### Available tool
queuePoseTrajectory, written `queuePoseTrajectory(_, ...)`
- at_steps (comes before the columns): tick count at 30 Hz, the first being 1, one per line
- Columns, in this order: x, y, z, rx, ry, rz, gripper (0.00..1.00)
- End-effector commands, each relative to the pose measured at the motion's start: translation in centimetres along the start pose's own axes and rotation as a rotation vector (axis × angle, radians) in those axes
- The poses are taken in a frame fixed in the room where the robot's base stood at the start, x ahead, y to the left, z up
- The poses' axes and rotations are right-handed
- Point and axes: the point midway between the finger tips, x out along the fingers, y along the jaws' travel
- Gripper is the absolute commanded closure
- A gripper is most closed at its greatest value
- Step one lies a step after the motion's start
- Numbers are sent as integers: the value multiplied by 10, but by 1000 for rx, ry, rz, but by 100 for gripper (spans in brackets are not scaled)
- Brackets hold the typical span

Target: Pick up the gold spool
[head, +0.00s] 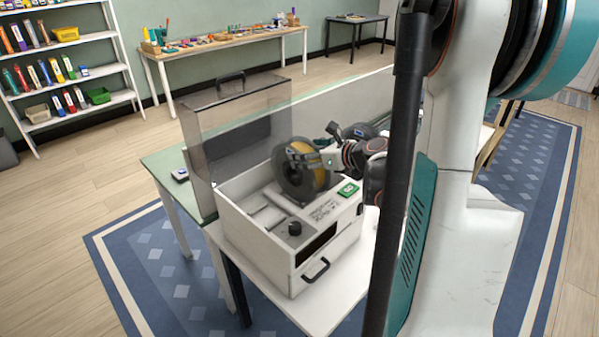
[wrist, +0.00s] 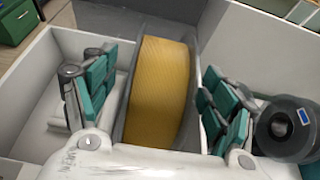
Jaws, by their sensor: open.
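The gold spool (head: 316,174) has dark side flanges and stands upright in the white open-topped box (head: 262,242). In the wrist view the gold winding of the spool (wrist: 160,88) fills the middle. My gripper (wrist: 155,95) is open, with one teal-padded finger on each side of the spool. The left finger looks close to the left flange and the right finger close to the right flange; I cannot tell if either touches. In the head view my gripper (head: 306,160) reaches into the box from the right and partly covers the spool.
The box's clear lid (head: 232,130) stands raised at its back left. The box is on a white table (head: 335,300) beside a green-topped table (head: 165,165). A dark spool (wrist: 288,128) lies right of my gripper. A shelf (head: 100,72) and workbench (head: 215,48) stand farther back.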

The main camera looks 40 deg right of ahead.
Motion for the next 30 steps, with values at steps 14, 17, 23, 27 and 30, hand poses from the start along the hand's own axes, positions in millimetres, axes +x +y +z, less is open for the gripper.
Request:
queuePoseTrajectory(14, 44, -2, -4, -1, 1, 0, 22)
queuePoseTrajectory(17, 43, -2, -4, -1, 0, 0, 29)
queuePoseTrajectory(23, 43, -2, -4, -1, 0, 0, 75)
queuePoseTrajectory(27, 43, -2, -4, -1, 0, 0, 100)
queuePoseTrajectory(30, 43, -2, -4, -1, 0, 0, 100)
